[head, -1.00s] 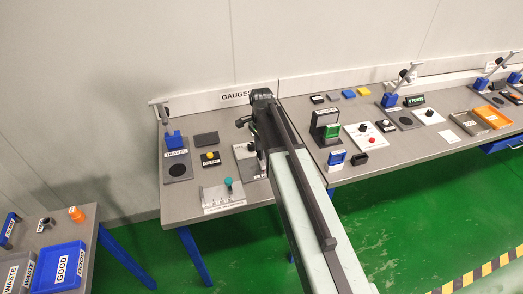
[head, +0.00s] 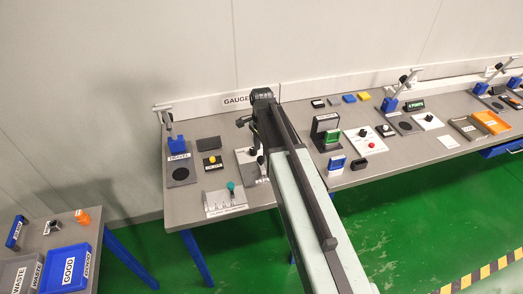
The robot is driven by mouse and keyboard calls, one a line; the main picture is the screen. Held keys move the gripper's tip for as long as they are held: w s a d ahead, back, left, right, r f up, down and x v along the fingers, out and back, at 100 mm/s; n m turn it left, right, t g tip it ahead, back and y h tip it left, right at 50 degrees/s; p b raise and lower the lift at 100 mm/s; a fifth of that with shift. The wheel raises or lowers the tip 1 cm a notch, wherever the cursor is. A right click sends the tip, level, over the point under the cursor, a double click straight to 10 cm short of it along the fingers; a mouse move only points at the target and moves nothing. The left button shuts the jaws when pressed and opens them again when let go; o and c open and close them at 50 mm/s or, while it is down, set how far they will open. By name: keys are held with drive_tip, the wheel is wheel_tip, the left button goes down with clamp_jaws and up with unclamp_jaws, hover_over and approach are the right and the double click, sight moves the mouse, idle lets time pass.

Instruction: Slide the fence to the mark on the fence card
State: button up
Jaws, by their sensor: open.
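A grey slide fixture (head: 213,204) with upright pieces and a white label strip along its front lies at the near left of the gauge bench. A teal knob (head: 231,186) stands at its right end; this looks like the fence's handle, but the label is too small to read. I cannot pick out the fence card for sure. My gripper (head: 244,122) is at the end of my arm, above and behind the fixture, apart from the teal knob. It is open, with nothing seen in it; my arm partly hides it.
A white plate with a black knob (head: 252,152) lies under my arm. A yellow-knobbed block (head: 212,160) and a black-disc stand (head: 180,174) are to the left. A green-fronted stand (head: 332,138) is right of my arm. A blue GOOD bin (head: 68,268) sits on the lower-left table.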

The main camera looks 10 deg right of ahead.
sight(261, 158)
wheel_tip(261, 158, up, 5)
drive_tip(key=p, duration=0.3)
drive_tip(key=shift+f, duration=0.15)
drive_tip(key=shift+f, duration=0.1)
drive_tip(key=s+f+n+b, duration=0.4)
drive_tip(key=s+n, duration=1)
drive_tip(key=s, duration=0.1)
drive_tip(key=shift+d+f, duration=0.15)
drive_tip(key=shift+f, duration=0.05)
